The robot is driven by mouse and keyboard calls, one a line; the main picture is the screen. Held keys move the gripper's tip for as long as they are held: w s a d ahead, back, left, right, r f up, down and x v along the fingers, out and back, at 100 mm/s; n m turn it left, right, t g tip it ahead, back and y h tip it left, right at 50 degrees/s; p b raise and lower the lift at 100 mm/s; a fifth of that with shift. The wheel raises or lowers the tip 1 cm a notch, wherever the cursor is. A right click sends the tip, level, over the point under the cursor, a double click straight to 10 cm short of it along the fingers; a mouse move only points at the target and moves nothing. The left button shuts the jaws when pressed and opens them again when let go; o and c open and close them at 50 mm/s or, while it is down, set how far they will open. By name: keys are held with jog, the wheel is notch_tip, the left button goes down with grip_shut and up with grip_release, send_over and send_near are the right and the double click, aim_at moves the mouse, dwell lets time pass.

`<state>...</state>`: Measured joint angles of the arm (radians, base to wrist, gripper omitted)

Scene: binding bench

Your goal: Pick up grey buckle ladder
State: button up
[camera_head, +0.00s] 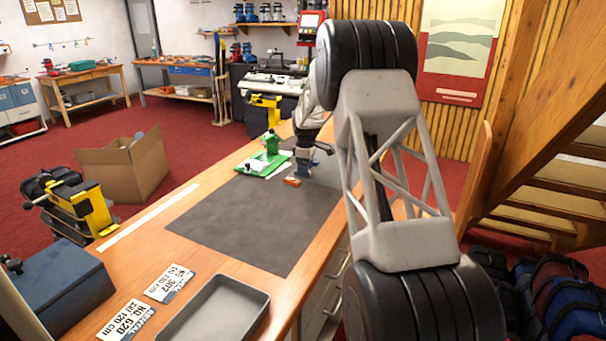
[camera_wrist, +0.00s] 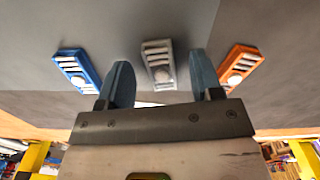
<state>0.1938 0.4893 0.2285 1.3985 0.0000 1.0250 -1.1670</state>
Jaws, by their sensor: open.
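The grey buckle ladder (camera_wrist: 158,64) lies on the dark mat in the wrist view, a slotted grey piece with a round pale knob. It appears between the two spread blue fingers of my gripper (camera_wrist: 160,72). My gripper is open, with nothing held. Clear mat shows between each finger and the grey piece; how far the fingertips are above it I cannot tell. In the head view my gripper (camera_head: 306,168) is low over the far right end of the mat, and the grey piece cannot be made out there.
A blue buckle ladder (camera_wrist: 77,70) lies left and an orange one (camera_wrist: 241,65) right of the grey one. The orange one also shows in the head view (camera_head: 292,182). A green clamp fixture (camera_head: 265,158) stands nearby. The near mat (camera_head: 250,222) is clear; a grey tray (camera_head: 262,302) is at the front.

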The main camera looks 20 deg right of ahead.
jog(key=shift+f, duration=0.4)
jog(key=c, duration=1)
jog(key=shift+r, duration=0.15)
jog(key=shift+r, duration=1.5)
jog(key=shift+s+r, duration=0.15)
jog(key=shift+s, duration=0.1)
jog(key=s+a, duration=0.1)
jog(key=s, duration=0.4)
jog(key=s+a+r, duration=0.1)
jog(key=s, duration=0.4)
jog(key=s+a, duration=0.1)
jog(key=s, duration=0.4)
jog(key=shift+s+r, duration=0.15)
jog(key=shift+r, duration=0.05)
